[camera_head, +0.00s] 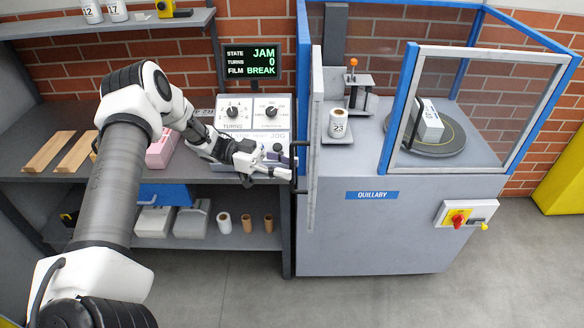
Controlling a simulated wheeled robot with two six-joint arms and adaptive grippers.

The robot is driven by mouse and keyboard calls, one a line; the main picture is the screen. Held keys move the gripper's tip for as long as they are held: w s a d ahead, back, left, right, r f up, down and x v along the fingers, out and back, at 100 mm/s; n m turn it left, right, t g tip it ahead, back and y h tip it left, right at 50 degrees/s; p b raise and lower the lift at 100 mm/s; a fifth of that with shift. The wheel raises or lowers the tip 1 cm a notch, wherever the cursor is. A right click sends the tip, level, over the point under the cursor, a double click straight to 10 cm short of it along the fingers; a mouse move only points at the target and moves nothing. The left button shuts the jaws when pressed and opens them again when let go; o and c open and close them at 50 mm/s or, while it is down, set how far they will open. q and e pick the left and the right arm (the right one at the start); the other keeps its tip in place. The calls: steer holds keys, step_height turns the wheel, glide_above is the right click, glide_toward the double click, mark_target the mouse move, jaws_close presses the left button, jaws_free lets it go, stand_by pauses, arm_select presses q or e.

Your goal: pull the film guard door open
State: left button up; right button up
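The film guard door (314,205) is a tall light-framed panel at the left front of the machine. I see it nearly edge-on, swung outward, with an opening to its right. A black upright handle (294,180) stands on its left side. My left gripper (286,168) is close beside this handle, with its fingers pointing right. The fingers look spread apart, and I cannot tell whether they touch the handle. My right gripper is not in view.
Inside the guard are a white roll marked 23 (338,124) and a turntable (452,140) with a wrapped bundle (429,124). A fixed clear panel (408,90) closes the right front. A screen (252,61) reads JAM and FILM BREAK. A control box (232,113) stands behind my gripper.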

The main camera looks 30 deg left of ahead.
arm_select(q)
steer(key=v, duration=1)
steer(key=shift+a, duration=0.1)
